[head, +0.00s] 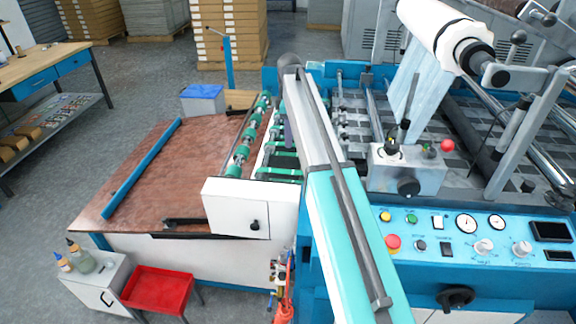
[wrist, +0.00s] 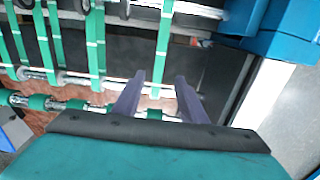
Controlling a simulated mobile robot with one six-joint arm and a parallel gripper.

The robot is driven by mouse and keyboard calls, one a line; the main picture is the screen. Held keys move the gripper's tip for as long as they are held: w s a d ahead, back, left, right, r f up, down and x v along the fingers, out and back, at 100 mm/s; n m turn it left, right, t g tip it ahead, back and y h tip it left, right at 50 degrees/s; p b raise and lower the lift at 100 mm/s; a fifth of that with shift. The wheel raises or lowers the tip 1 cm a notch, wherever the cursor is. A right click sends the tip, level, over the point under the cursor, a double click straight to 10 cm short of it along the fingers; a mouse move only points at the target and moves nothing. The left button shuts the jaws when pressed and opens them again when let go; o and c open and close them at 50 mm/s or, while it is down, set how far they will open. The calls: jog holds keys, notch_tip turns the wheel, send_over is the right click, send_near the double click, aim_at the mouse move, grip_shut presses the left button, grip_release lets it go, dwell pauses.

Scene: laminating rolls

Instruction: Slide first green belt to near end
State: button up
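Several green belts run over the rollers of the machine. In the wrist view, one green belt (wrist: 164,40) runs down between the two dark purple fingers of my gripper (wrist: 160,78). The fingers are apart, one to each side of this belt in the picture. I cannot tell whether they touch it or how far above it they are. Other green belts (wrist: 95,42) lie to the left of it. In the head view, green belts (head: 284,162) show just left of my arm, and my arm hides much of that area.
A metal roller (wrist: 210,95) crosses below the belts, with a shaft of green sleeves (wrist: 75,105) nearer. A blue machine housing (wrist: 265,25) stands close to the right of my gripper. A white side box (head: 235,207) and brown feed table (head: 150,165) lie left of my arm.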

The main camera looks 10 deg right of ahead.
aim_at(289, 171)
jog(key=shift+f, duration=0.15)
jog(key=shift+f+p, duration=1.85)
jog(key=shift+f, duration=4.95)
grip_shut()
